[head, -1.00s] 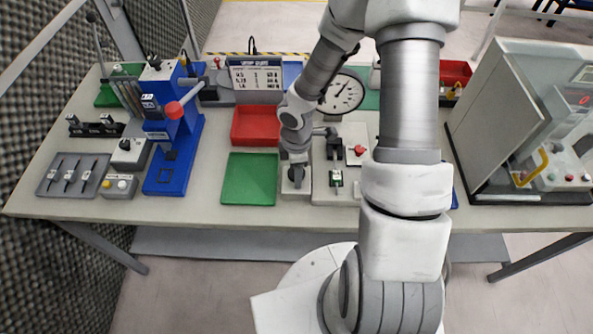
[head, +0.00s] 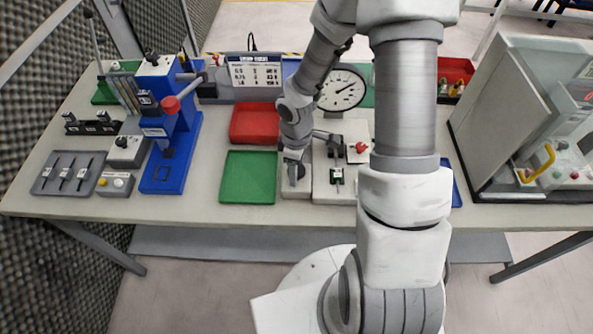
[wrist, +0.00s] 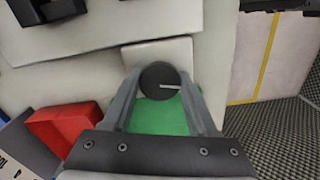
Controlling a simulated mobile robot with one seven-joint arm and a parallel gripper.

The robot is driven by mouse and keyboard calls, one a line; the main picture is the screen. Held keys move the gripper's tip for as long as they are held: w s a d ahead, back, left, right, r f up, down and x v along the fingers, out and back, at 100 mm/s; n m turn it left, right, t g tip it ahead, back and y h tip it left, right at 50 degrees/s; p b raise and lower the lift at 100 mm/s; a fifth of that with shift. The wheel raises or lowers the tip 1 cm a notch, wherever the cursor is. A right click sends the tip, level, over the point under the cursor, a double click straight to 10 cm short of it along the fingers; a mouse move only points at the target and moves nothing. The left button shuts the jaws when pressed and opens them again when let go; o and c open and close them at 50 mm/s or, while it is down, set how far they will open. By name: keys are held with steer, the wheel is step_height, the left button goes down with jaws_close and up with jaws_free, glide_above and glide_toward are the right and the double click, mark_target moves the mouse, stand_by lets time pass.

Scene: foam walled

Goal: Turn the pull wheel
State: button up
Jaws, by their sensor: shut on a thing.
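The pull wheel is a dark grey disc with a pale line (wrist: 158,77), on a pale block in the wrist view. Its line points right in that view. My gripper (wrist: 161,84) has one grey finger on each side of the wheel and is shut on it. In the head view my gripper (head: 295,164) reaches down onto the pale block (head: 294,191) at the table's front, and it partly hides the wheel. A round white gauge (head: 343,90) with a dark needle stands behind, partly hidden by my arm.
A green tray (head: 248,178) lies left of the block and a red tray (head: 254,123) behind it. A blue press (head: 172,130) stands further left. A clear-walled cabinet (head: 505,120) stands at far right.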

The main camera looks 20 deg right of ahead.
steer(key=m+b, duration=0.2)
steer(key=m, duration=0.3)
steer(key=shift+f+b, duration=0.1)
steer(key=shift+b, duration=0.25)
steer(key=shift+m+b, duration=1)
steer(key=shift+m, duration=1.4)
steer(key=o, duration=1.4)
steer(key=shift+c, duration=0.2)
step_height(320, 180, up, 18)
steer(key=p, duration=0.1)
steer(key=shift+f, duration=0.15)
